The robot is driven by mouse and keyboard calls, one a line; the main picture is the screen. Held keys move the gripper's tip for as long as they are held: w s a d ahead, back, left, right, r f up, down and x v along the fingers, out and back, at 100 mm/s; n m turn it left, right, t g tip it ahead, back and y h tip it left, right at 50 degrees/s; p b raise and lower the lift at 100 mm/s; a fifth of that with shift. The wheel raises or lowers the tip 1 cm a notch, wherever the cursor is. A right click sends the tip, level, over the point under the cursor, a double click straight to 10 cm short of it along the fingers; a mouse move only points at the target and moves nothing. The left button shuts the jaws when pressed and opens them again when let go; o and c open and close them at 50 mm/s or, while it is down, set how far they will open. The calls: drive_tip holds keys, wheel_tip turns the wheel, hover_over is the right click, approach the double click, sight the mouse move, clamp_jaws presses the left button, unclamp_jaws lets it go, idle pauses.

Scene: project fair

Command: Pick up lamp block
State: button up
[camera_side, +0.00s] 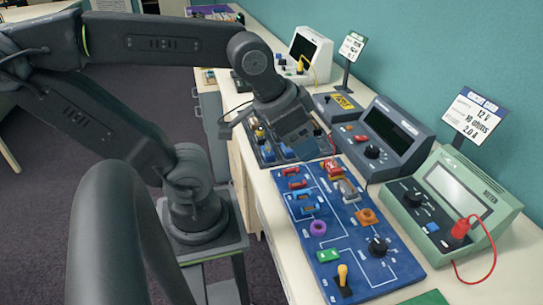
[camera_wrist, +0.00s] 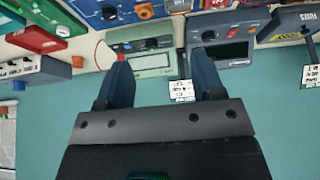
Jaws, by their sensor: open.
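I cannot tell for sure which piece is the lamp block. The blue board bears red blocks (camera_side: 297,184), an orange block (camera_side: 367,216), a purple ring (camera_side: 318,228), a green block (camera_side: 327,256) and a black block with a yellow top (camera_side: 343,280). My gripper partly hides a dark board (camera_side: 268,155) with blue and yellow pieces.
A green meter (camera_side: 450,195) with a red plug and wire stands right of the blue board. A grey instrument (camera_side: 385,138), a white one (camera_side: 305,55) and sign cards (camera_side: 475,112) line the teal wall. The bench's near left edge drops to the floor.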

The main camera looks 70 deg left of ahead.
drive_tip(key=w+a+f+n+g+y, duration=0.25)
drive_tip(key=a+f+n, duration=0.25)
drive_tip(key=a+n, duration=0.5)
drive_tip(key=n+g+y, duration=0.2)
drive_tip(key=n+g, duration=0.1)
drive_tip(key=n, duration=0.5)
approach(268, 147)
drive_tip(key=x, duration=0.5)
drive_tip(key=shift+s+d+f, duration=0.15)
drive_tip(key=shift+f, duration=0.35)
drive_tip(key=shift+a+x, duration=0.15)
drive_tip(key=shift+x, duration=1.2)
drive_tip(key=shift+a+x, duration=0.15)
drive_tip(key=shift+x, duration=1.25)
drive_tip(key=shift+r, duration=0.15)
drive_tip(key=shift+c, duration=0.3)
drive_tip(key=c, duration=0.9)
drive_tip(key=shift+c, duration=0.2)
